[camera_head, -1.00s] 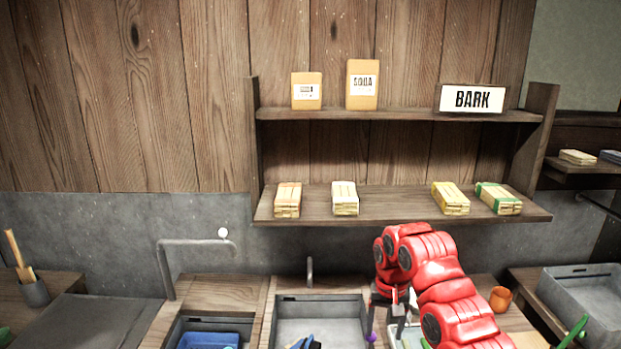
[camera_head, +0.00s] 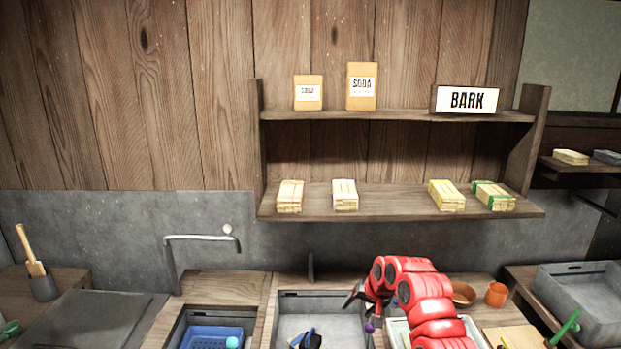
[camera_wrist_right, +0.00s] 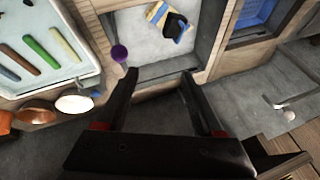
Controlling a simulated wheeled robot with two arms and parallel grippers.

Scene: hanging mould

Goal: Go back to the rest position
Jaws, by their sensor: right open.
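My right gripper (camera_head: 352,296) is at the end of the red right arm, over the back right part of the grey sink. It points left in the head view. In the right wrist view the two dark fingers (camera_wrist_right: 158,76) are spread, with nothing between them. My left gripper is not in view.
The grey sink (camera_head: 322,322) holds a blue, black and yellowish item (camera_wrist_right: 168,20). A purple ball (camera_wrist_right: 119,53) is near one fingertip. A white tray (camera_wrist_right: 85,85) with coloured sticks, an orange cup (camera_head: 496,294) and a brown bowl (camera_head: 463,294) are right. The shelf (camera_head: 400,203) hangs behind.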

